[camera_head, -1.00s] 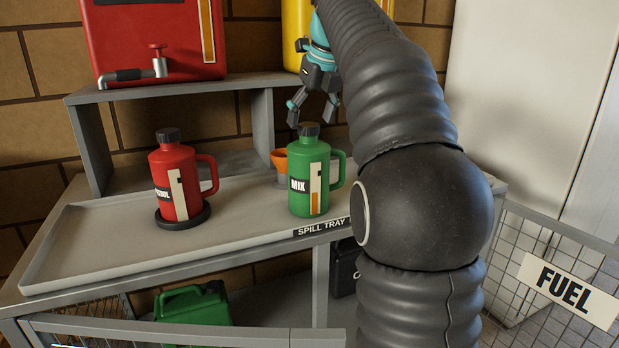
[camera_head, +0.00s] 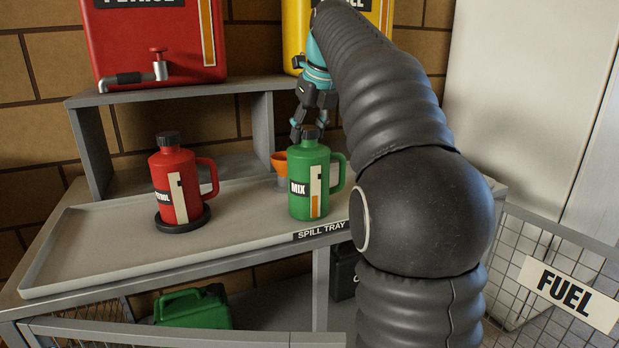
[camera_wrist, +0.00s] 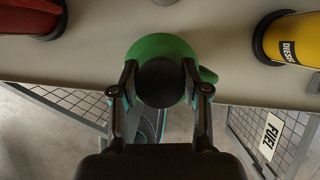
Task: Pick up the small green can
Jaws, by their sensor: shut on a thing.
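The small green can (camera_head: 309,183), marked MIX, stands upright on the spill tray (camera_head: 110,258) near the tray's right front edge. It has a black cap and a handle on its right side. My gripper (camera_head: 311,132) comes down from above and is shut on the can's cap. In the wrist view my gripper's fingers (camera_wrist: 160,85) sit on both sides of the black cap, with the green can (camera_wrist: 163,46) beneath it. The can's base rests on the tray.
A red can (camera_head: 176,182) stands on a black round pad to the left. An orange funnel (camera_head: 280,163) is just behind the green can. A yellow diesel can (camera_wrist: 290,38) shows in the wrist view. A mesh gate (camera_head: 518,252) stands at the right.

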